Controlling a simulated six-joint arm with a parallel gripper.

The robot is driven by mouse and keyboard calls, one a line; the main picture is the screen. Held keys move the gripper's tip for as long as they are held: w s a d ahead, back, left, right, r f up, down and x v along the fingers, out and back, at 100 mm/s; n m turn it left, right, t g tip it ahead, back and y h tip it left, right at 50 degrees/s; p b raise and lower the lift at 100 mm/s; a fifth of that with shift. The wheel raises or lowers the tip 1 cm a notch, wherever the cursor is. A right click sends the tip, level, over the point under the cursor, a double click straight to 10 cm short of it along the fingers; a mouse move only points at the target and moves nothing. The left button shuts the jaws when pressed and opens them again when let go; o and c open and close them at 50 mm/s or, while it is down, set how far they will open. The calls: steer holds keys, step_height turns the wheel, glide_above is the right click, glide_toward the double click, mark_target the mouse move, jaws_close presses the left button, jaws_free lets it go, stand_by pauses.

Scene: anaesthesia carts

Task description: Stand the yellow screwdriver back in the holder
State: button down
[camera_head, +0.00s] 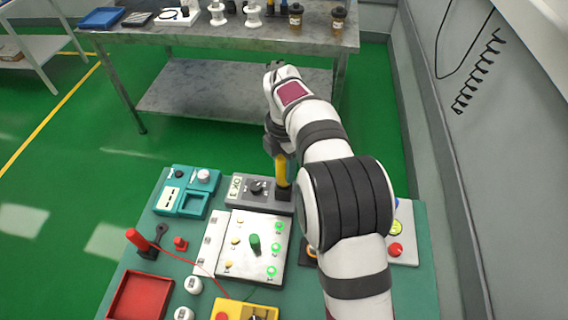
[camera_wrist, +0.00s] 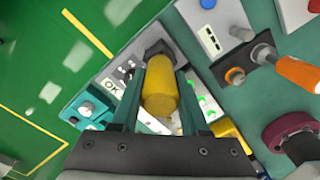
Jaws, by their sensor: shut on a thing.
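My gripper (camera_head: 281,155) is shut on the yellow screwdriver (camera_head: 281,170) and points down at the far part of the bench. In the wrist view the yellow handle (camera_wrist: 160,90) sits between the two fingers and looks roughly upright. Directly below it is a dark block (camera_head: 282,191), which looks like the holder, at the right end of a grey box; it also shows in the wrist view (camera_wrist: 156,47). The screwdriver's shaft is hidden, so I cannot tell whether it is in the block or just above it.
The grey box (camera_head: 248,187) has an OK label and a knob. A teal device (camera_head: 187,191) stands left of it, and a white panel (camera_head: 262,228) with green buttons nearer. A red tray (camera_head: 140,296) lies front left. An orange-handled tool (camera_wrist: 298,72) is beside a black mount.

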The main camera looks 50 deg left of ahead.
steer(key=shift+c, duration=1.7)
jaws_free()
step_height(320, 180, up, 16)
steer(key=w+d+r+m, duration=0.2)
steer(key=w+d+m, duration=0.2)
steer(key=d+m, duration=0.45)
steer(key=w+d+r+m, duration=0.25)
steer(key=d+m, duration=0.35)
steer(key=d, duration=0.6)
steer(key=s+d+f+m+y, duration=0.1)
steer(key=s+d+m, duration=0.2)
steer(key=d+m, duration=0.45)
steer(key=s+d+f+m, duration=0.2)
steer(key=d+m, duration=0.4)
steer(key=d, duration=0.2)
steer(key=s+d+f+m, duration=0.7)
steer(key=s+m, duration=0.4)
steer(key=m, duration=0.2)
steer(key=shift+f+m+y, duration=0.2)
steer(key=shift+m+y, duration=0.1)
steer(key=shift+y, duration=0.1)
